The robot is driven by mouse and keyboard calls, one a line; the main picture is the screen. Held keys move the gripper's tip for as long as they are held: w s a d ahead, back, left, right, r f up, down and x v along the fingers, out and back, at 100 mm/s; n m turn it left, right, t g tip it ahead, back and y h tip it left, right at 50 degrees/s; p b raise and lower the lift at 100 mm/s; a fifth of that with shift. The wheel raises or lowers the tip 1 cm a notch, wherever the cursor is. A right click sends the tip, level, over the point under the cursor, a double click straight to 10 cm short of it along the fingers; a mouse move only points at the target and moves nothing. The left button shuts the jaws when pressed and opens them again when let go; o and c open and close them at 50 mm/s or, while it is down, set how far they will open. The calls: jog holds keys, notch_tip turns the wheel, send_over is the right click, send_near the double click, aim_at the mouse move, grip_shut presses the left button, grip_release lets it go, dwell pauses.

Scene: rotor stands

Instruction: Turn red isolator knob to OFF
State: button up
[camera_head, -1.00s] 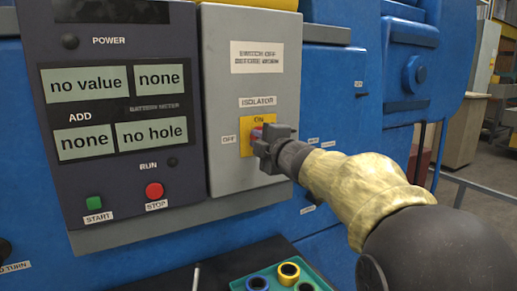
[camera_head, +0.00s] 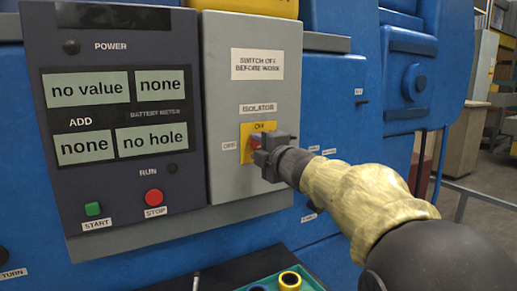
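The red isolator knob (camera_head: 256,142) sits on a yellow plate (camera_head: 246,131) on the grey isolator box (camera_head: 224,60). The ON label is above the knob and the OFF label (camera_head: 230,146) is to its left. My gripper (camera_head: 263,149) is at the knob, coming from the right, and covers most of it. Only a bit of red shows at the fingers' left edge. I cannot tell whether the fingers are closed on the knob or just around it, nor the knob's exact angle.
Left of the box is a dark panel (camera_head: 123,45) with displays, a green START button (camera_head: 92,208) and a red STOP button (camera_head: 153,197). Below is a teal tray (camera_head: 262,284) with coloured rings. The blue machine body surrounds the box.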

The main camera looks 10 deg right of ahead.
jog(key=v, duration=1.7)
jog(key=shift+s, duration=0.15)
